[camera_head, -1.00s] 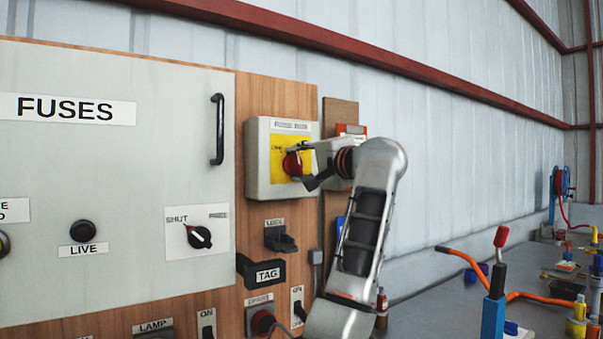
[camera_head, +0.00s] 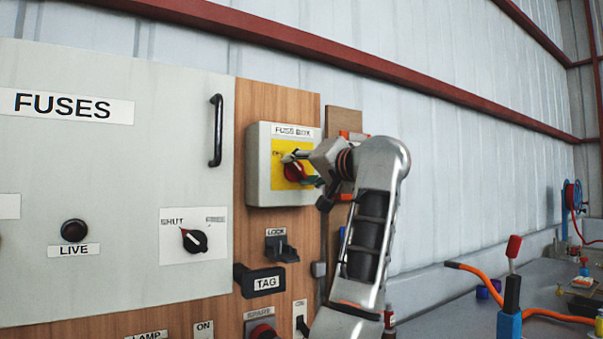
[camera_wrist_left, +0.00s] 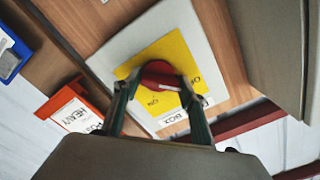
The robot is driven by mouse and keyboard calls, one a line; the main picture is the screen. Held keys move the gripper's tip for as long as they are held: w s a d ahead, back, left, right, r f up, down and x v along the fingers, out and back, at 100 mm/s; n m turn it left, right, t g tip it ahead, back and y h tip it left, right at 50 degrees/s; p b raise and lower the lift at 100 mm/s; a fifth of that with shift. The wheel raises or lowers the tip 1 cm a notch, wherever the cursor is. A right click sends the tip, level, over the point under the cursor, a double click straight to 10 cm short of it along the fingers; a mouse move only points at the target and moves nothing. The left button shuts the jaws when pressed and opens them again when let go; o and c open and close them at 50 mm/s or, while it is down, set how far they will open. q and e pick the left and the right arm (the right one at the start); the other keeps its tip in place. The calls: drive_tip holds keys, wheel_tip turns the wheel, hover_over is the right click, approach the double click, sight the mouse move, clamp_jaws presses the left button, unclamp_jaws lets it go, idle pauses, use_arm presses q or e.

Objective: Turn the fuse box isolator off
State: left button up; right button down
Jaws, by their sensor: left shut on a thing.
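The fuse box isolator is a grey box (camera_head: 257,168) with a yellow plate and a red rotary knob (camera_head: 293,172), mounted on the wooden board. Its label reads "FUSE BOX". My left gripper (camera_head: 299,168) reaches it from the right, with its fingers at the knob. In the left wrist view, the red knob (camera_wrist_left: 160,73) sits between the two dark fingers of the left gripper (camera_wrist_left: 159,86), which is shut on it. The lettering on the yellow plate is partly covered, so the knob's exact setting is unclear. My right gripper is not in view.
To the left is a grey "FUSES" door (camera_head: 110,180) with a black handle (camera_head: 216,130) and a shut/free knob (camera_head: 194,240). Below the isolator are a lock part (camera_head: 280,247) and a black tag holder (camera_head: 260,281). A cluttered bench (camera_head: 450,300) stands at the right.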

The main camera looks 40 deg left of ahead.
use_arm(q)
drive_tip(key=shift+s+r, duration=0.1)
drive_tip(key=shift+r, duration=0.1)
drive_tip(key=o, duration=1.1)
drive_tip(key=shift+c, duration=0.2)
drive_tip(key=shift+f, duration=0.1)
drive_tip(key=v, duration=1.2)
